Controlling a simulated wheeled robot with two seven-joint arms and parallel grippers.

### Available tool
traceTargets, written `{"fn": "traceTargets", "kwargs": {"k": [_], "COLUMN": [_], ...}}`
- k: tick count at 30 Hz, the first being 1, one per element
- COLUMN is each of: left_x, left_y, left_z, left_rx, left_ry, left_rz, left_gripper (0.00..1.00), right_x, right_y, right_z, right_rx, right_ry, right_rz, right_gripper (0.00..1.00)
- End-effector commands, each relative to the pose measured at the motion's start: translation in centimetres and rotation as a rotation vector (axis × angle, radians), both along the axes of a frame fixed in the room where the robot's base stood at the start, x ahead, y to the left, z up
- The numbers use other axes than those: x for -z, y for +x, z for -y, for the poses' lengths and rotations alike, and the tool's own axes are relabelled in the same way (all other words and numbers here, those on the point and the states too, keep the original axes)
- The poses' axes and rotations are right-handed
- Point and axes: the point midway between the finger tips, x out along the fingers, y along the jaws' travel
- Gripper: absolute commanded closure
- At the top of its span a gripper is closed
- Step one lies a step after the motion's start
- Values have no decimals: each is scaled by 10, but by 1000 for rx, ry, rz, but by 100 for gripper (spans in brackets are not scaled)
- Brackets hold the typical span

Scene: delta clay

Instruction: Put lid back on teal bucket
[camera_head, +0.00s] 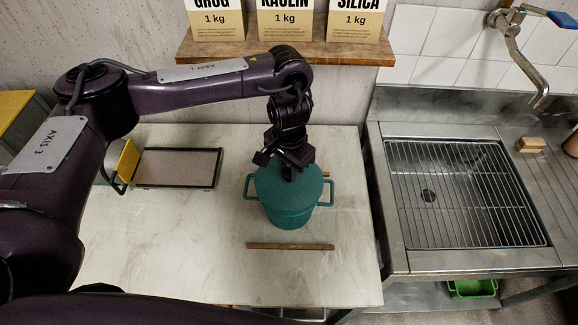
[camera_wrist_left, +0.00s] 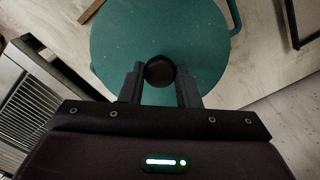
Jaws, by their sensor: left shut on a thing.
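The teal bucket (camera_head: 290,217) stands upright on the pale worktop, with a loop handle on each side. Its round teal lid (camera_head: 266,181) covers the top of the bucket and looks level; I cannot tell whether it is fully seated or slightly above the rim. My left gripper (camera_head: 290,173) points down over the lid's middle. In the left wrist view its fingers (camera_wrist_left: 160,84) are shut on the dark round knob (camera_wrist_left: 159,70) of the lid (camera_wrist_left: 150,32). A bucket handle (camera_wrist_left: 235,15) shows beside the lid there. My right gripper is not in view.
A wooden stick (camera_head: 290,246) lies in front of the bucket. A dark-framed tray (camera_head: 178,168) lies to its left. A shelf (camera_head: 330,52) with several bags is behind. A sink with a wire rack (camera_head: 460,195) is right. The worktop's front left is mostly clear.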

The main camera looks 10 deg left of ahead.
Motion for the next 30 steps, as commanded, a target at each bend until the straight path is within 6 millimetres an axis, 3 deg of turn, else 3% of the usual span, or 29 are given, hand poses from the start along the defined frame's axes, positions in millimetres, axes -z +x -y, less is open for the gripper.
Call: {"fn": "traceTargets", "kwargs": {"k": [30], "left_x": [0], "left_y": [0], "left_z": [0], "left_rx": [0], "left_ry": [0], "left_rz": [0], "left_gripper": [100], "right_x": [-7], "right_y": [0], "right_z": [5], "right_rx": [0], "right_ry": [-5], "right_rz": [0], "right_gripper": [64]}}
